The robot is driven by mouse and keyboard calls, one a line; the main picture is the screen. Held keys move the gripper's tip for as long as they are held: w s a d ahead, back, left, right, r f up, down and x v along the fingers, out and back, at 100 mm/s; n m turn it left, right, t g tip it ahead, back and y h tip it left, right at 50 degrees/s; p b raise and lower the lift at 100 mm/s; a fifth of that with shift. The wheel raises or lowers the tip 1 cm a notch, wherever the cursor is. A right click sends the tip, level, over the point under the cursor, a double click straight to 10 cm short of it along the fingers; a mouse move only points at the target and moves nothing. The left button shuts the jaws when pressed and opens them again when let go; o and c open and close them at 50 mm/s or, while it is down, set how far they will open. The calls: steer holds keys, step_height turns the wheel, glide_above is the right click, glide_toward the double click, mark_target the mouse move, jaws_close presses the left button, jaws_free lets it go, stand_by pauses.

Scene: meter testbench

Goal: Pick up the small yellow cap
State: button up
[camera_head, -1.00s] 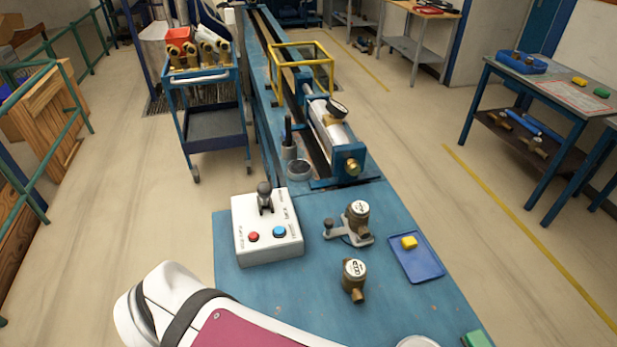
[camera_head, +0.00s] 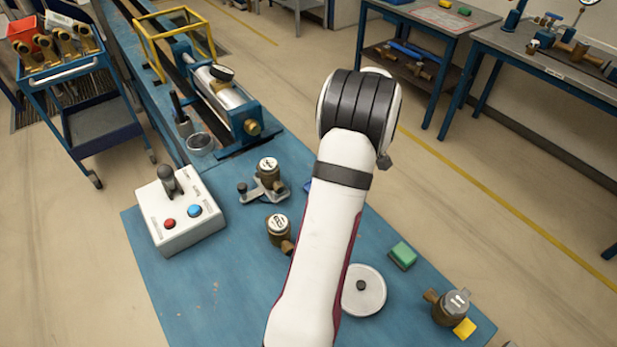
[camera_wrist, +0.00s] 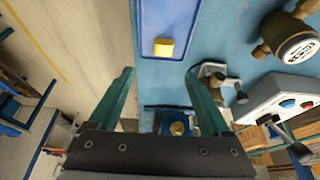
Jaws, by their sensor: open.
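A small yellow block-like piece, which fits the yellow cap (camera_wrist: 164,47), lies on the blue tray (camera_wrist: 185,15) in the wrist view. My gripper (camera_wrist: 160,75) is open and empty. Its two green fingers stand apart, the yellow piece showing beyond their tips and between them in the picture. I cannot tell the height gap. In the head view my arm hides the yellow piece and nearly all of the tray (camera_head: 308,185); my gripper does not show there. Another yellow piece (camera_head: 464,328) sits beside a meter (camera_head: 452,306) at the lower right.
Two brass meters (camera_head: 267,172) (camera_head: 279,229) stand left of my arm, near the white control box (camera_head: 183,214). A green block (camera_head: 403,255) and a round white disc (camera_head: 363,290) lie to the right. Bare blue bench (camera_head: 215,285) shows at the front left.

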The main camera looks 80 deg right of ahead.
steer(key=x, duration=0.7)
steer(key=a+x, duration=0.1)
steer(key=x, duration=0.3)
jaws_close()
